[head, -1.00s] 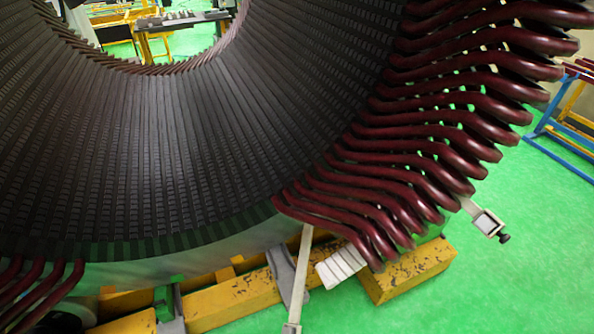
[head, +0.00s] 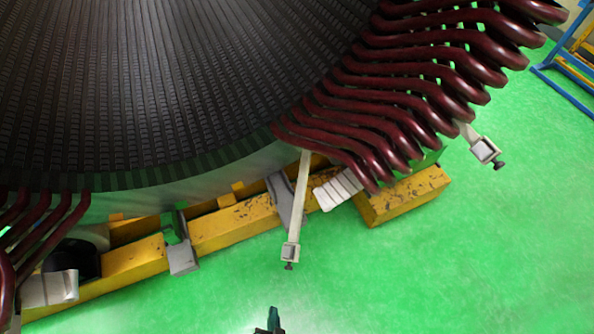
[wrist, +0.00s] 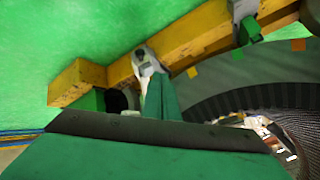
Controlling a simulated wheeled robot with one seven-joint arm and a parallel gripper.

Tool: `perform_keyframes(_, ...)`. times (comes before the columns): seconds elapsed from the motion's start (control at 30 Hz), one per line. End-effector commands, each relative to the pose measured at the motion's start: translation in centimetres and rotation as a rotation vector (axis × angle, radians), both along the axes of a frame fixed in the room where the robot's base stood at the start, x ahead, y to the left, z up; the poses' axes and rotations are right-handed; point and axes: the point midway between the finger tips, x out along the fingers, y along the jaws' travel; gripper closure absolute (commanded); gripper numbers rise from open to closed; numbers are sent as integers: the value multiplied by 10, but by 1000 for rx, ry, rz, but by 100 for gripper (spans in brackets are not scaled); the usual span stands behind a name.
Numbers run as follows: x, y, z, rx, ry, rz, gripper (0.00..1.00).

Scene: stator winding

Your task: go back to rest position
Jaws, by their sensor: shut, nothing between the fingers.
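My gripper (head: 272,319) shows only as a small dark green tip at the bottom edge of the head view. It is over the green floor, apart from the stator. In the wrist view its green fingers (wrist: 160,98) are together, with nothing between them. The big stator (head: 170,90), a dark slotted ring, fills the upper left of the head view. Its dark slotted inside (wrist: 270,98) shows at the right of the wrist view. Several dark red winding bars (head: 400,100) stick out of its right side, and more (head: 50,235) at the lower left.
A yellow support beam (head: 240,220) runs under the stator, with grey brackets. A pale arm with a clamp (head: 290,252) hangs from the bars, and another clamp (head: 485,150) sticks out at right. A blue stand (head: 565,85) is far right. Green floor (head: 430,270) is free at lower right.

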Motion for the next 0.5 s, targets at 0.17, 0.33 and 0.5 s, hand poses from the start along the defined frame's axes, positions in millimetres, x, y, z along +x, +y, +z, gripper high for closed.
perform_keyframes(0.17, -8, -27, 97, -103, -216, 63, 100)
perform_keyframes(0.33, -12, -53, 193, -248, -409, 94, 100)
perform_keyframes(0.5, -15, -69, 259, -366, -530, 102, 100)
